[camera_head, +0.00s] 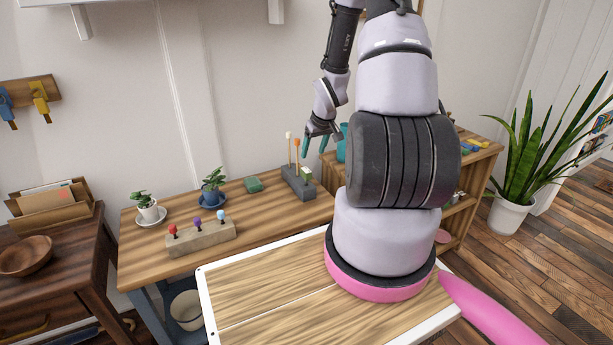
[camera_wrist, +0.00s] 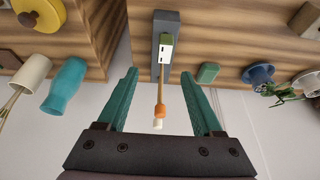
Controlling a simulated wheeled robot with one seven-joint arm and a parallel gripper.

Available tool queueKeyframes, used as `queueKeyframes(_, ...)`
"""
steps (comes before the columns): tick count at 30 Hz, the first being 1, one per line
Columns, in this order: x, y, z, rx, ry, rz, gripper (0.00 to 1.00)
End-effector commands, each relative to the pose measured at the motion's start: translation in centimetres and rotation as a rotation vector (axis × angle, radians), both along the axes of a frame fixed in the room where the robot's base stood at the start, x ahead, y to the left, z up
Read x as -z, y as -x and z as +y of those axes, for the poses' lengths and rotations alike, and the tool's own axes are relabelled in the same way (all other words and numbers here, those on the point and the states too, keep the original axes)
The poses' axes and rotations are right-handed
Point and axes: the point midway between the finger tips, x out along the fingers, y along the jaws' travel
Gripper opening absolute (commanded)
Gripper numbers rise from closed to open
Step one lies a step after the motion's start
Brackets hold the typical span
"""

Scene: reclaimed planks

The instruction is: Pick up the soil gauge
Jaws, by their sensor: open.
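A small box-shaped head with a pale face and green edge, which looks like the soil gauge (camera_head: 307,173), sits low at the right end of a dark grey block (camera_head: 292,181) on the wooden table. In the wrist view the gauge head (camera_wrist: 166,47) lies over the grey block (camera_wrist: 166,18), between and beyond my fingertips. Thin upright sticks with orange (camera_head: 297,142) and white tips rise from the same block. My gripper (camera_head: 315,148) is open and empty, above and apart from the gauge. Its teal fingers straddle the sticks' tips in the wrist view. Whatever is below the gauge head is hidden.
A green box (camera_head: 253,185), a blue-potted plant (camera_head: 212,194), a white-potted plant (camera_head: 148,212) and a stone block with coloured knobs (camera_head: 201,237) stand to the left. A teal vase (camera_wrist: 64,84) and a cream cup (camera_wrist: 32,72) stand to the other side. The wall is close behind.

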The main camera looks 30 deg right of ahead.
Motion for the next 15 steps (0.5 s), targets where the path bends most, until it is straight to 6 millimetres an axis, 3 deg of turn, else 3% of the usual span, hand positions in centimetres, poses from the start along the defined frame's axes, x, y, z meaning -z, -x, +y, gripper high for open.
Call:
queueKeyframes(6, 3.3, -1.1, 0.2, -0.003, -0.002, 0.004, 0.68)
queueKeyframes(15, 5.8, -2.2, 0.3, -0.002, -0.001, 0.002, 0.68)
